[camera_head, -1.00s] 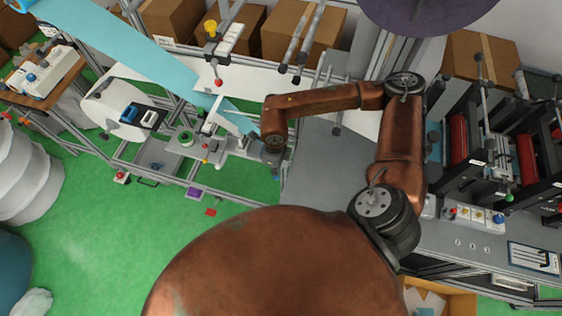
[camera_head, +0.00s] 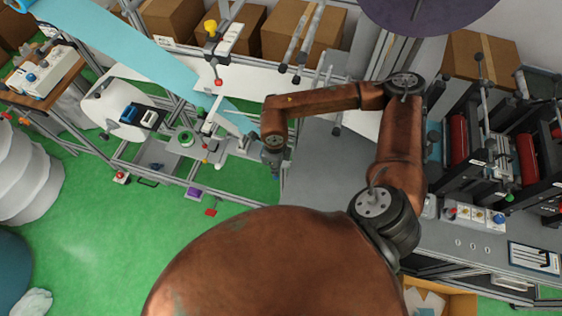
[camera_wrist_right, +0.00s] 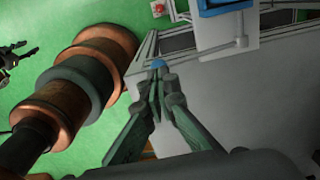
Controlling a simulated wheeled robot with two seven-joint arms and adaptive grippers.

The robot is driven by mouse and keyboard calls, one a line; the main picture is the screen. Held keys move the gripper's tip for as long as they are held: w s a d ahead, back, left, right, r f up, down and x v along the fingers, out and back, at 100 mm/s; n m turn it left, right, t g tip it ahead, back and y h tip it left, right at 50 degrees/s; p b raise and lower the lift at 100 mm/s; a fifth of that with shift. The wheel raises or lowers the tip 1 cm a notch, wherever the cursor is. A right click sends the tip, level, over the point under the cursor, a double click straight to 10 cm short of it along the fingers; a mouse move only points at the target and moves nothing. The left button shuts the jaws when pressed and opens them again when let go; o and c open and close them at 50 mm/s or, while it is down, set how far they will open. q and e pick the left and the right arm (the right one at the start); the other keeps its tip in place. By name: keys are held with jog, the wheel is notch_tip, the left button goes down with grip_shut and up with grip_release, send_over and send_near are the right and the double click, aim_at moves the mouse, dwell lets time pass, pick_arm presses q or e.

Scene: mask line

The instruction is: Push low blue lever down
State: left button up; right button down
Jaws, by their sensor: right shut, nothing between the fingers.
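A small round blue knob (camera_wrist_right: 158,63), seemingly the end of the low blue lever, shows in the right wrist view just beyond my right fingertips. My right gripper (camera_wrist_right: 157,82) has its fingertips together with nothing between them. I cannot tell whether they touch the knob. In the head view my right gripper (camera_head: 275,171) points down beside the machine frame, small and partly hidden by its own wrist. The lever cannot be made out there. My left gripper (camera_wrist_right: 18,54) shows at the upper left of the right wrist view, with its fingers apart and empty.
A grey panel (camera_wrist_right: 222,105) lies right of the fingers. A blue-framed box (camera_wrist_right: 222,5) and a red button (camera_wrist_right: 157,8) are above it. In the head view, a machine frame with a white roll (camera_head: 104,108) stands left of my right arm. Green floor (camera_head: 110,240) is open in front.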

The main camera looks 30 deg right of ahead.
jog(key=shift+f+b, duration=2.15)
jog(key=shift+f, duration=0.45)
jog(key=shift+r+p, duration=2.05)
jog(key=shift+r, duration=2.1)
jog(key=shift+f, duration=0.1)
